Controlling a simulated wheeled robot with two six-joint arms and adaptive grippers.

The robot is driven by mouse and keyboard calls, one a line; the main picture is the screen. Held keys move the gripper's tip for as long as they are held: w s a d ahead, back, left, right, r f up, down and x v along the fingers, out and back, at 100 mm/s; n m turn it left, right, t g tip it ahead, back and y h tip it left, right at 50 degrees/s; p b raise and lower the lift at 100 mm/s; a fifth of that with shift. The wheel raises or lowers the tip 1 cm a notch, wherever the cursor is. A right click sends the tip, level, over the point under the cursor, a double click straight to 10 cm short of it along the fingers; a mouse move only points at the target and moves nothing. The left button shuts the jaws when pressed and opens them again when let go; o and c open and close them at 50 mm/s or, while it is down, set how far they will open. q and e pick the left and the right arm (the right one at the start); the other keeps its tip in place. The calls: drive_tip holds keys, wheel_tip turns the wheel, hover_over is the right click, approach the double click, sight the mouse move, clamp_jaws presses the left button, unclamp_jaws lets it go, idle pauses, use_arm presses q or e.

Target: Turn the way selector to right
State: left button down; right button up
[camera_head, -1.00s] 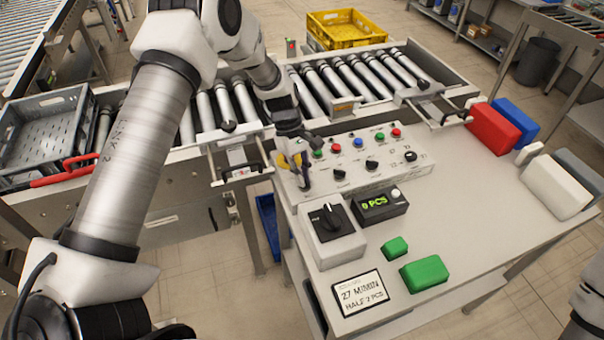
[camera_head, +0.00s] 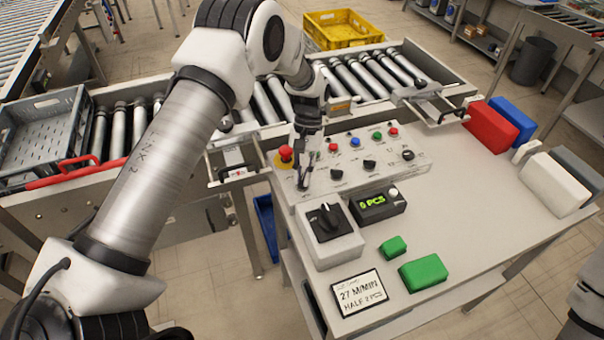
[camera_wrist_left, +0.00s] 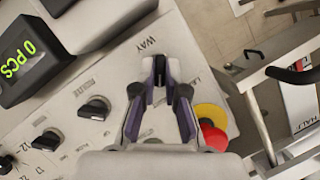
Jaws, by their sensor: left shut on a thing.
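The control panel (camera_head: 385,176) stands on the grey bench. My left gripper (camera_head: 304,183) reaches down to the panel's near-left corner. In the left wrist view the left gripper (camera_wrist_left: 160,90) has its fingers closed around the way selector, just below the printed WAY label (camera_wrist_left: 147,45). The selector's knob is mostly hidden between the fingers, so its pointing direction cannot be read. The red emergency button (camera_head: 286,153) on its yellow base is right beside the fingers. It also shows in the left wrist view (camera_wrist_left: 214,138). My right gripper is out of view.
Other black selectors (camera_head: 369,164) and coloured buttons (camera_head: 358,142) sit right of the gripper. A box with a large black rotary switch (camera_head: 325,218) and a counter reading 0 PCS (camera_head: 377,204) stand in front. Green blocks (camera_head: 424,273) lie on the bench.

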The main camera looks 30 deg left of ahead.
use_arm(q)
drive_tip(key=shift+s+f+m+y, duration=0.15)
drive_tip(key=shift+m+y, duration=0.25)
drive_tip(key=shift+m, duration=0.5)
drive_tip(key=c, duration=1.2)
unclamp_jaws()
drive_tip(key=shift+d, duration=0.1)
drive_tip(key=shift+w+r, duration=0.25)
drive_tip(key=shift+r, duration=0.1)
drive_tip(key=v, duration=1.1)
drive_tip(key=shift+w+r, duration=0.15)
